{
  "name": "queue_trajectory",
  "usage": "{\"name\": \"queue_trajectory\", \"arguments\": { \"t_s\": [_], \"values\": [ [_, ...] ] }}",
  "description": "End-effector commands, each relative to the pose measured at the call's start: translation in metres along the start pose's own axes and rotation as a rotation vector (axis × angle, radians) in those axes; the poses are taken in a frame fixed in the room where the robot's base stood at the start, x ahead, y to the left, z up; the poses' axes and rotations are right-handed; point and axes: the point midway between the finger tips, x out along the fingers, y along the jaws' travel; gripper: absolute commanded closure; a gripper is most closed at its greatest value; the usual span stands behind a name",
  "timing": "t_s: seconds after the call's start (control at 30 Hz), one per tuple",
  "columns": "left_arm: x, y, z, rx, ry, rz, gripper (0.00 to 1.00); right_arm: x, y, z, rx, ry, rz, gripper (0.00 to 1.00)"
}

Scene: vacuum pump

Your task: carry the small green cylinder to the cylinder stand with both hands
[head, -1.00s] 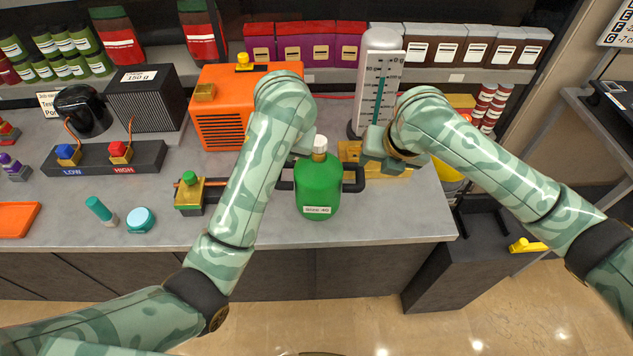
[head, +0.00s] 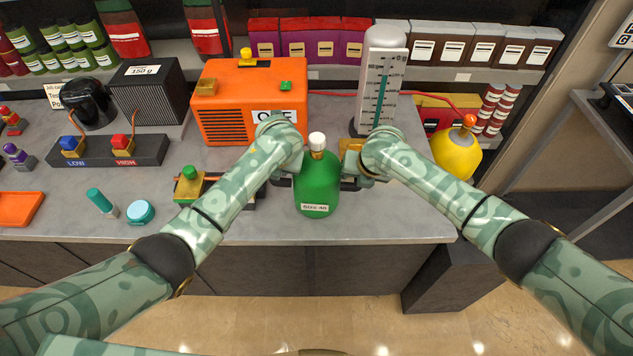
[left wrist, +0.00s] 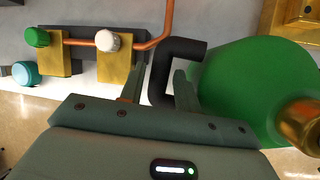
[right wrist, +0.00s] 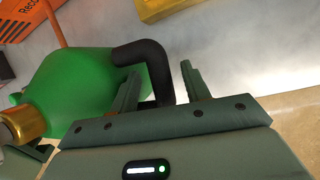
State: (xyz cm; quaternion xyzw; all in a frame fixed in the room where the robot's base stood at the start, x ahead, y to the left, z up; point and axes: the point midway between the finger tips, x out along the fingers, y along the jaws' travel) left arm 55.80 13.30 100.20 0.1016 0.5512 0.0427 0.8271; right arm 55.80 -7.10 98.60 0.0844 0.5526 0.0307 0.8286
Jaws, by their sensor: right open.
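The small green cylinder (head: 317,186) stands upright near the counter's front edge, with a white cap, a brass neck and black side handles. My left gripper (head: 284,176) is at its left handle. In the left wrist view, that black handle (left wrist: 163,88) lies between the fingers; I cannot tell if they press on it. My right gripper (head: 363,178) is at the other handle. In the right wrist view, its fingers are spread, with the black handle (right wrist: 152,56) between them and a gap beside it. I cannot make out the cylinder stand for certain.
An orange machine (head: 222,118) and a white gauge (head: 384,75) stand behind. A yellow cylinder (head: 456,152) is at the right. A green-knobbed brass valve (head: 189,184) is left of my left gripper. A dark pedestal (head: 452,283) stands right of the counter, its top behind my right arm.

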Motion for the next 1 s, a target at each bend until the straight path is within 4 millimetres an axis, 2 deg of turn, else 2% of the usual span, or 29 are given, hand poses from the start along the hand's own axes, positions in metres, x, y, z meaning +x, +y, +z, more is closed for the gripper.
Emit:
{"name": "queue_trajectory", "arguments": {
  "t_s": [0.17,0.43,0.53,0.57,0.6,1.0],
  "values": [
    [0.0083,0.0001,0.0001,0.0,-0.001,0.0,0.68,0.008,-0.0003,0.0004,-0.001,-0.002,-0.001,0.53],
    [0.0087,0.0,0.0,0.0,-0.001,0.0,0.68,0.0085,-0.0003,0.0004,-0.001,-0.002,-0.001,0.53],
    [0.0087,0.0,0.0,0.0,-0.001,0.0,0.95,0.0085,-0.0003,0.0003,-0.001,-0.002,-0.001,0.81],
    [0.0086,0.0,0.0,0.0,-0.001,0.0,1.0,0.0085,-0.0003,0.0003,-0.001,-0.002,-0.001,0.89],
    [0.0086,0.0001,0.0,0.0,-0.001,0.0,1.0,0.0085,-0.0003,0.0003,-0.001,-0.002,0.0,1.0],
    [0.0085,0.0003,0.0001,0.0,-0.001,0.001,1.0,0.0084,-0.0003,0.0002,0.0,-0.001,0.0,1.0]
  ]
}}
